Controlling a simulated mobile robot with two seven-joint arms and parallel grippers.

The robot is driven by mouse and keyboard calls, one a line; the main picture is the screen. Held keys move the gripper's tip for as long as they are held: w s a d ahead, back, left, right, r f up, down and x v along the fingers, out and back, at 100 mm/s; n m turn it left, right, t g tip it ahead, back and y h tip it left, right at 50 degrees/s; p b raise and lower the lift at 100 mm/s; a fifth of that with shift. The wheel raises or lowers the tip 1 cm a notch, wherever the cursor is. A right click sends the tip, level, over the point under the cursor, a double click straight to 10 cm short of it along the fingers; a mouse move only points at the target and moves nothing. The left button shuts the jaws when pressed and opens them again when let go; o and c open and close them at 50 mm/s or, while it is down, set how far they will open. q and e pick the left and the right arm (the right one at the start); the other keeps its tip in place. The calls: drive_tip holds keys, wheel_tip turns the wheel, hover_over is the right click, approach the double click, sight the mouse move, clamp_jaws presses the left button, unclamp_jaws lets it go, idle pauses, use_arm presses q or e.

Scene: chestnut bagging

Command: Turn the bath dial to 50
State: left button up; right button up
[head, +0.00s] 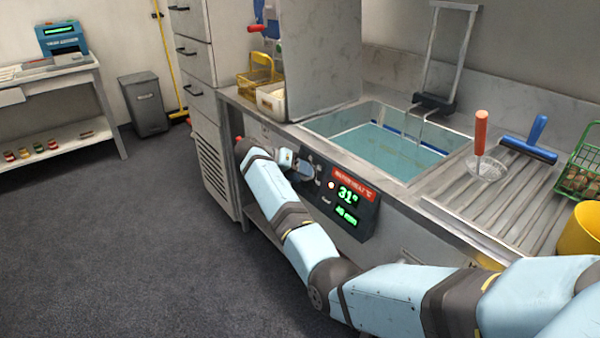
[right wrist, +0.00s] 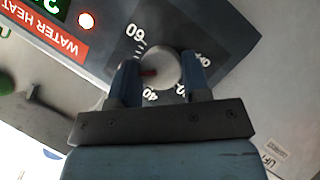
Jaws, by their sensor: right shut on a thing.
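The bath dial (right wrist: 163,70) is a pale round knob with a red pointer mark, in the right wrist view. The mark points left, between the printed 60 and 40, towards my left-hand finger; that finger hides the scale there, so no 50 can be read. My right gripper (right wrist: 160,66) is shut on the dial, one finger on each side. In the head view my right arm reaches to the bath's control panel (head: 350,217), whose upper green display (head: 347,195) reads 31°. My left gripper is not in view.
The water bath (head: 375,150) is set in the steel counter above the panel. On the drainboard are a red-handled skimmer (head: 481,135), a blue-handled squeegee (head: 538,133), a green basket (head: 580,172) of chestnuts and a yellow bucket (head: 580,235).

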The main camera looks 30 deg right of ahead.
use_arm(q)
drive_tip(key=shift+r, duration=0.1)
use_arm(e)
drive_tip(key=o, duration=0.9)
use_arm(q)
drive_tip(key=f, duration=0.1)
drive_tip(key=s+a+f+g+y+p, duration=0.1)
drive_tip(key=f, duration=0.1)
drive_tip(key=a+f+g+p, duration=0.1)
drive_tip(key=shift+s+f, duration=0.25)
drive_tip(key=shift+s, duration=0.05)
use_arm(e)
drive_tip(key=v, duration=1.3)
drive_tip(key=shift+w+a+r, duration=0.1)
drive_tip(key=shift+a+r, duration=0.15)
drive_tip(key=shift+a, duration=0.05)
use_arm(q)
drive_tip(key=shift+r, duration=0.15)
